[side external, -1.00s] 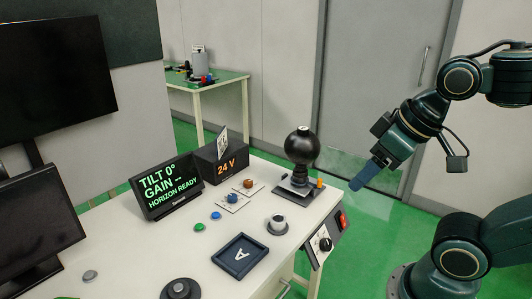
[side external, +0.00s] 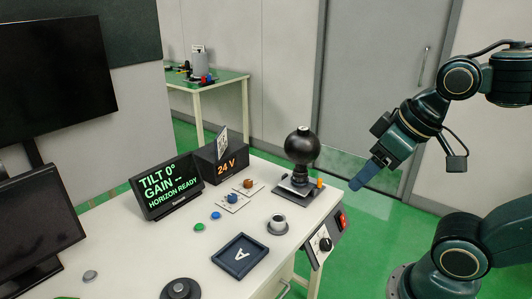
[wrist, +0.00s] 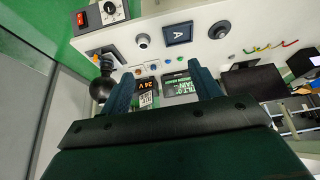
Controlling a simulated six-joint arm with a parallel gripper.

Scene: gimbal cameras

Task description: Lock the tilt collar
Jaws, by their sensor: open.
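A black ball-shaped camera head (side external: 302,146) stands on a dark neck and a flat base plate (side external: 287,189) at the table's far right corner. The ball also shows in the wrist view (wrist: 102,88), left of my fingers. I cannot tell which part is the tilt collar. A display (side external: 166,188) reads TILT 0°, GAIN -- and HORIZON READY. My gripper (side external: 364,180) hangs right of the camera head, off the table's edge and apart from it. In the wrist view my gripper (wrist: 163,90) has its two fingers spread with nothing between them.
A grey ring-shaped part (side external: 278,224), a dark tray marked A (side external: 240,257), blue and green buttons (side external: 200,227) and a 24 V box (side external: 220,160) are on the white table. A control panel with a knob (side external: 325,244) and red switch juts from its right edge.

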